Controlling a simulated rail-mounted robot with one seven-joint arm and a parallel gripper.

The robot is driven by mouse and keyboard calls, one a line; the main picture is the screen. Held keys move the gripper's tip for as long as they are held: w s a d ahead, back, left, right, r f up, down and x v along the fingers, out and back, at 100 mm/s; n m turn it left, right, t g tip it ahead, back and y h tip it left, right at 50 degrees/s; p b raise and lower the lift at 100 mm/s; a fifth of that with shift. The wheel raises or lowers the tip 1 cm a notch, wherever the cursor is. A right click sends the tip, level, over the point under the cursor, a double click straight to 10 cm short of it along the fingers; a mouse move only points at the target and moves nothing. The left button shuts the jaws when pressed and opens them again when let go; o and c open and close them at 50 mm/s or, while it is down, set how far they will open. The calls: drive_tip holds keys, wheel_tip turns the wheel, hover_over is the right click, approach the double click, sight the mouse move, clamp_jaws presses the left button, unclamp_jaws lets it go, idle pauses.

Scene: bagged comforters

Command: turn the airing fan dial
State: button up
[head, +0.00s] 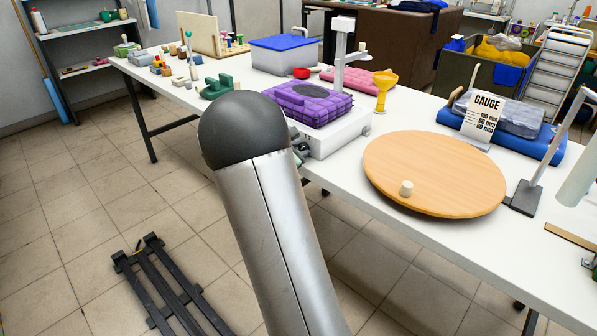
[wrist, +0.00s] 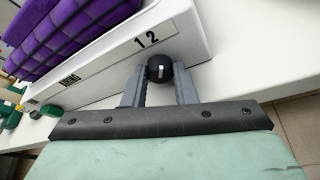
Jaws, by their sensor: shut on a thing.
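The fan dial, a round black knob (wrist: 158,66) with a white mark, sits on the front face of a white box (wrist: 105,60). The figures 1 and 2 are printed to the left of the dial, and a partly hidden word is further left. My gripper (wrist: 160,82) has one grey finger on each side of the dial and is shut on it. In the head view the white box (head: 338,138) carries a purple quilted bagged comforter (head: 308,102). There my arm hides the dial, and only a bit of my gripper shows beside the box.
A round wooden board (head: 435,172) with a small pale peg (head: 406,187) lies to the right on the white table (head: 400,123). A dark slatted rack (head: 170,285) lies on the floor.

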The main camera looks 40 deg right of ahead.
drive_tip(key=f+m+t+b, duration=0.1)
drive_tip(key=b, duration=0.5)
drive_tip(key=shift+s+m, duration=0.1)
drive_tip(key=shift+m, duration=0.3)
drive_tip(key=shift+r+b, duration=0.25)
drive_tip(key=shift+b, duration=0.9)
drive_tip(key=shift+r+m, duration=0.15)
drive_tip(key=shift+m, duration=0.15)
drive_tip(key=o, duration=1)
drive_tip(key=shift+r+p, duration=0.15)
drive_tip(key=shift+p, duration=0.45)
